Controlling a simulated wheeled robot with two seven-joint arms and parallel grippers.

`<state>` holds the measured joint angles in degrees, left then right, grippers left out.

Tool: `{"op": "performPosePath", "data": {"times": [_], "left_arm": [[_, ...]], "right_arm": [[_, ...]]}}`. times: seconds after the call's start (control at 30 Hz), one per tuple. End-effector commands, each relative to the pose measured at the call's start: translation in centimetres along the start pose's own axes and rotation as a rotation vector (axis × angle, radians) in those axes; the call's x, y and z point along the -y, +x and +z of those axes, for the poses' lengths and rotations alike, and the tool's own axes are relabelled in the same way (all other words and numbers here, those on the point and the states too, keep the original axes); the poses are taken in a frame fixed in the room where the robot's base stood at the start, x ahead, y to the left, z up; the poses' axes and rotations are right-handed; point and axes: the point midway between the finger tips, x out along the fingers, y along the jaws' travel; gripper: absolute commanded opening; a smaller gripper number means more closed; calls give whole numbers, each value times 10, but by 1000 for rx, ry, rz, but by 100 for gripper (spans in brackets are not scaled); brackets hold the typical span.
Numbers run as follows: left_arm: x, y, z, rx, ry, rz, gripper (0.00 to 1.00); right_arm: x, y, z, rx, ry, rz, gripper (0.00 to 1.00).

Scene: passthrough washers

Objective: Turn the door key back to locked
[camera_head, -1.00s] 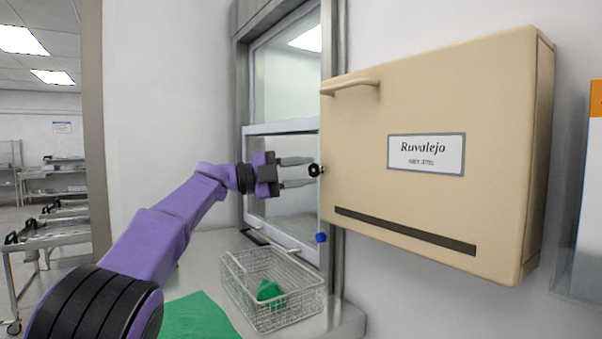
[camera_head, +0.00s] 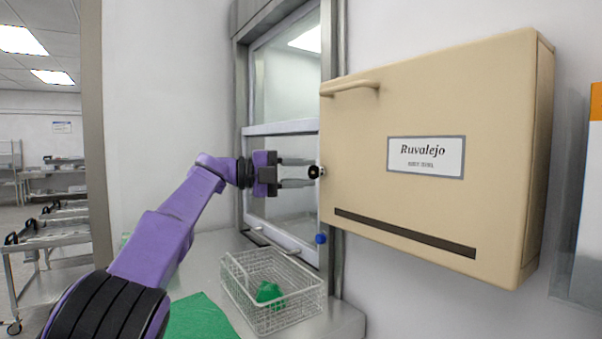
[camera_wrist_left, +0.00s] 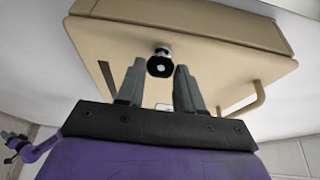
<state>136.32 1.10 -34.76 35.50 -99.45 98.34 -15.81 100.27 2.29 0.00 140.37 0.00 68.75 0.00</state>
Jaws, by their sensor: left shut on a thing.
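The door key (camera_head: 317,171) is a small dark round head on a metal stem. It sits at the left edge of the beige cabinet door (camera_head: 350,125) in the head view, and its dark end (camera_wrist_left: 160,66) faces the camera in the left wrist view. My left gripper (camera_head: 311,172) reaches in from the left, with its grey fingertips on either side of the key. In the left wrist view the two fingers (camera_wrist_left: 159,72) flank the key head, and the jaws are shut on it. The exact finger contact is hard to see.
A wire basket (camera_head: 232,282) with a green cloth stands on the counter below the gripper, beside another green cloth (camera_head: 203,318). A framed glass window (camera_head: 285,90) is behind the gripper. A handle (camera_head: 350,86) sticks out at the door's upper left.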

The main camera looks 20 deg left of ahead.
Motion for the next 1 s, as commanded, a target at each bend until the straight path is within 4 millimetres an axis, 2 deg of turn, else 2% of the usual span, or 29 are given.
{"op": "performPosePath", "data": {"times": [0.03,0.07,0.1,0.13,0.47,0.57,0.8,1.0], "left_arm": [[5,-1,-1,2,7,-8,6],[5,-1,-1,2,7,-8,43],[5,-1,-1,2,7,-7,56],[5,-1,-1,2,7,-7,62],[1,-5,0,2,3,-5,62],[-2,-22,0,3,4,-6,62],[-2,-78,2,3,4,-6,62],[1,-102,2,1,4,-4,62]], "right_arm": [[0,-1,0,0,0,0,43],[0,-1,0,0,0,0,43],[0,-1,0,0,0,0,43],[0,-1,0,0,0,0,43],[0,3,1,0,0,0,43],[1,13,5,0,0,0,43],[3,32,13,0,0,0,43],[3,35,14,0,0,0,43]]}}
